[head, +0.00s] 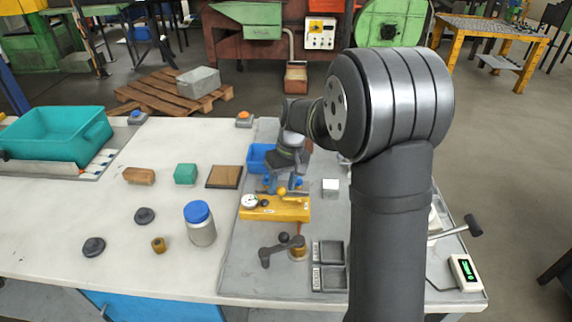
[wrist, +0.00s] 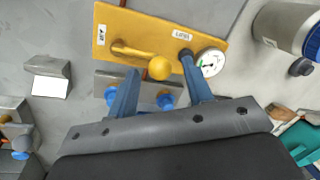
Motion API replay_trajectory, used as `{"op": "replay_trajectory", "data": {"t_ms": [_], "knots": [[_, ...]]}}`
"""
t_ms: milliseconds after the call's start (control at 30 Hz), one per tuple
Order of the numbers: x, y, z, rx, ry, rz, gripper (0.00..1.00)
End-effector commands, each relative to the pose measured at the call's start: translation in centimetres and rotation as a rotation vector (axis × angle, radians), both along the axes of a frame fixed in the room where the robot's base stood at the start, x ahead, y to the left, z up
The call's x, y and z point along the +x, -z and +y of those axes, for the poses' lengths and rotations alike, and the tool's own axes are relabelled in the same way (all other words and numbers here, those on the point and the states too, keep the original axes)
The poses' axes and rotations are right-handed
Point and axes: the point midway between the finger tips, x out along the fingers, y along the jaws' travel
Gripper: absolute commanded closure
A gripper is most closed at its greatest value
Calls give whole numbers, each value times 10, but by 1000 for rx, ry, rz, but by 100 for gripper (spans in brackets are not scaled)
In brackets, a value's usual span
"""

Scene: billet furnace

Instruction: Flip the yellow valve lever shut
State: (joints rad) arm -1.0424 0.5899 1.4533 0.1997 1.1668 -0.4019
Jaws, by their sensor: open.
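The yellow valve lever (wrist: 132,49) runs along a yellow plate (wrist: 140,22) and ends in a round yellow knob (wrist: 159,69). The knob also shows in the head view (head: 282,191), at the far edge of the yellow block (head: 285,211). A white dial gauge (wrist: 210,62) sits at the plate's right end in the wrist view. My gripper (wrist: 159,62) is open, its two blue fingers on either side of the knob in the picture. Whether a finger touches the knob cannot be told. In the head view my gripper (head: 283,184) is just behind the block.
A grey block with blue knobs (wrist: 165,100) lies beside the plate. A black crank handle (head: 280,248) stands in front of the yellow block. A blue-lidded jar (head: 200,225) is to its left, and a blue bin (head: 259,157) behind. My arm hides part of the right side.

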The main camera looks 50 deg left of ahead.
Motion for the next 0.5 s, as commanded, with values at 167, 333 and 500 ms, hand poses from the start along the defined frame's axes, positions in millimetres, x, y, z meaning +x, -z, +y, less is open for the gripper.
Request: {"op": "replay_trajectory", "data": {"t_ms": [167, 333, 500], "knots": [[7, -31, -1, 5, 1, -3, 54], [15, -72, -2, 5, 1, -4, 54], [22, -113, -4, 5, 1, -3, 54]]}}
